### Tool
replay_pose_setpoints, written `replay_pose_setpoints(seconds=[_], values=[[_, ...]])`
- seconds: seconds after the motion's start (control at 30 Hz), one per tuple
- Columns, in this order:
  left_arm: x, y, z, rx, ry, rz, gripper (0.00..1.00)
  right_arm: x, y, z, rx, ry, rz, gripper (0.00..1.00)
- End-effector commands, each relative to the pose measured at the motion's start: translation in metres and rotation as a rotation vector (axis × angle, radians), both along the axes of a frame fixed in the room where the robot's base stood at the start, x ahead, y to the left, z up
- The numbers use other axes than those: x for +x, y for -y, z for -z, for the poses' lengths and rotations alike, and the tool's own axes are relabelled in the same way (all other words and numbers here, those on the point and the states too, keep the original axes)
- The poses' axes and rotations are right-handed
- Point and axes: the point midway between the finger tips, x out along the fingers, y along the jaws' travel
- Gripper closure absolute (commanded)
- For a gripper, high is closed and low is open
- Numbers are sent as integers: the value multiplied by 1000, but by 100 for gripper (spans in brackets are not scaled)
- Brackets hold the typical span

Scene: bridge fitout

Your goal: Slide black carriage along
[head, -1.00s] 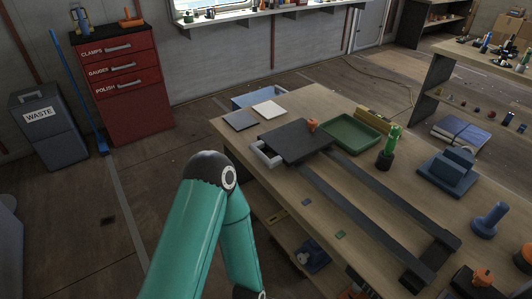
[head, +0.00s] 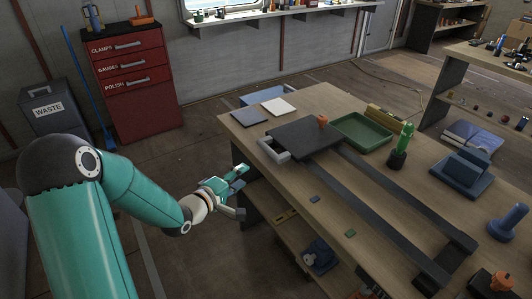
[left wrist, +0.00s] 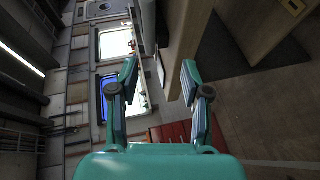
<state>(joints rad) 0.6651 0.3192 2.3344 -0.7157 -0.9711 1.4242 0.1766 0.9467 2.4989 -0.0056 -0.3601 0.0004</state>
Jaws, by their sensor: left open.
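The black carriage (head: 304,138) is a flat dark plate at the far end of two dark parallel rails (head: 395,205) on the workbench. My right gripper is not in view.
A red drawer cabinet (head: 133,80) stands against the wall.

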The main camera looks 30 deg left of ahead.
Motion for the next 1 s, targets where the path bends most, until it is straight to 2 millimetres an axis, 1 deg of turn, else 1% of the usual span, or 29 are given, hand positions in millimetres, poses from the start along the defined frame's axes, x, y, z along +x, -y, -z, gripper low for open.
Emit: replay_pose_setpoints(seconds=[0.03, 0.1, 0.17, 0.27, 0.37, 0.8, 0.9, 1.0], values=[[-1, -6, -8, -13, 25, -9, 52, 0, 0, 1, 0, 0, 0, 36], [1, -9, -14, -27, 41, -11, 52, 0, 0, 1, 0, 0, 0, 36], [5, -9, -15, -32, 45, -11, 52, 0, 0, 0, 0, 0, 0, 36], [17, -8, -13, -33, 44, -9, 52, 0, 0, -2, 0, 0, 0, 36], [34, -8, -10, -33, 43, -9, 52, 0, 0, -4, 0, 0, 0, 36], [126, -8, 8, -33, 41, -9, 52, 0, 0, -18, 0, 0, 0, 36], [142, -9, 11, -32, 42, -10, 52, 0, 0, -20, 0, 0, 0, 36], [153, -9, 13, -32, 43, -10, 52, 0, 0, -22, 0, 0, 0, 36]])
